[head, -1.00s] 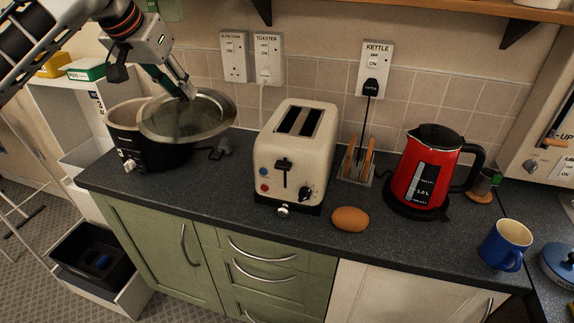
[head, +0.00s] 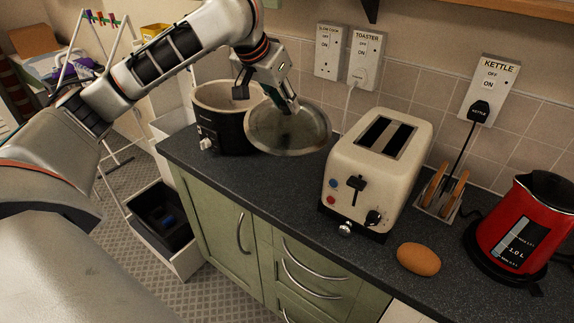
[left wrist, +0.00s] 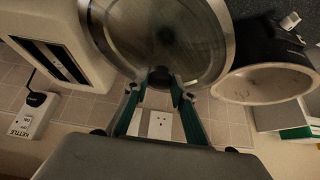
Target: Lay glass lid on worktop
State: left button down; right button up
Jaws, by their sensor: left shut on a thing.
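The glass lid (head: 270,138) is a round, smoky disc with a metal rim. My left gripper (head: 290,106) is shut on its dark knob and holds it tilted, beside the slow cooker's right side. In the left wrist view the lid (left wrist: 165,32) fills the top middle, with the knob between the fingertips (left wrist: 160,85). The black slow cooker (head: 222,128) stands open on the dark worktop (head: 260,188). Whether the lid's lower rim touches the worktop I cannot tell. My right gripper is not in view.
A cream toaster (head: 370,170) stands right of the lid, close to it. A brown egg-shaped thing (head: 418,259), a toast rack (head: 440,195) and a red kettle (head: 525,230) are farther right. Bare worktop shows in front of the lid.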

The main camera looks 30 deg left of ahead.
pick_arm(q)
jog(key=shift+f, duration=9.65)
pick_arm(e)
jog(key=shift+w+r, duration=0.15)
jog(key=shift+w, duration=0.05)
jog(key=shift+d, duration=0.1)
pick_arm(q)
jog(key=c, duration=1.7)
grip_release()
jog(key=shift+f, duration=0.15)
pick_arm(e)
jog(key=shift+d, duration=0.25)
